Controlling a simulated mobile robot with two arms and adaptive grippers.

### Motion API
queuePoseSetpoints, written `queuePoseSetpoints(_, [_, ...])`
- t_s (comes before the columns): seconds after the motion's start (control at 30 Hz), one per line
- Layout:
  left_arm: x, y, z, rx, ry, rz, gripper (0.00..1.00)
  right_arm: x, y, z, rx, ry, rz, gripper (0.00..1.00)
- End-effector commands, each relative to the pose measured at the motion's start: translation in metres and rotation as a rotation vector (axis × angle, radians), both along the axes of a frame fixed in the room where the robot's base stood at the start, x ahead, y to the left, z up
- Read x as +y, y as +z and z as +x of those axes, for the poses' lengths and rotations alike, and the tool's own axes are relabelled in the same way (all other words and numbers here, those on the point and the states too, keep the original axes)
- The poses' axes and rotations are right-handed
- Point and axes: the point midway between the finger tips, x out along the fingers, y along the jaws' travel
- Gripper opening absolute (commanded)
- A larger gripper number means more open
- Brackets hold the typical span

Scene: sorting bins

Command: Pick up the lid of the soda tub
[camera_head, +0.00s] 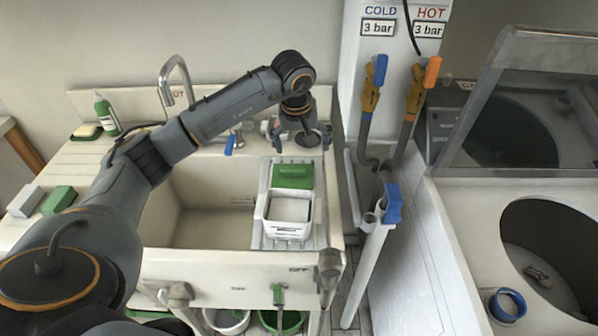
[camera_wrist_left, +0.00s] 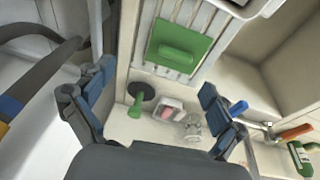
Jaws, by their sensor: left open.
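The soda tub appears to be the white tub (camera_head: 289,230) filled with white material, standing on the ribbed drainer at the sink's right side. A flat green lid with a raised grip (camera_head: 293,176) lies on the drainer just behind it. In the left wrist view the green lid (camera_wrist_left: 180,45) shows whole, and only an edge of the tub (camera_wrist_left: 245,8) is in the picture. My left gripper (camera_head: 300,130) is open and empty. It hangs behind the lid, over the sink's back ledge, apart from the lid. My right gripper is not in view.
Below my left gripper, on the back ledge, are a black disc with a green handle (camera_wrist_left: 140,100), a small container with something pink (camera_wrist_left: 166,108) and a clear glass (camera_wrist_left: 192,128). A tap (camera_head: 175,80) stands left. The sink basin (camera_head: 205,230) looks empty.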

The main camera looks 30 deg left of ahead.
Motion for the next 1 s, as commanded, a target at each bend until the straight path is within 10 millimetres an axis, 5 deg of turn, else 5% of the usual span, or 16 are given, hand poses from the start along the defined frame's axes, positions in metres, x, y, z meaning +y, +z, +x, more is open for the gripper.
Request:
queuePoseSetpoints(0.17, [0.027, 0.003, -0.002, 0.027, 0.004, 0.09, 0.94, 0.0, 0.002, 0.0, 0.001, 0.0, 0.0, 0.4])
queuePoseSetpoints(0.5, [0.034, -0.057, 0.012, 0.028, 0.004, 0.086, 0.94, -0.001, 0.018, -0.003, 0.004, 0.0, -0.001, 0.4])
queuePoseSetpoints(1.0, [0.045, -0.11, 0.021, 0.027, 0.004, 0.083, 0.94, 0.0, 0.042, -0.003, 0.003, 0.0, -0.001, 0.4])
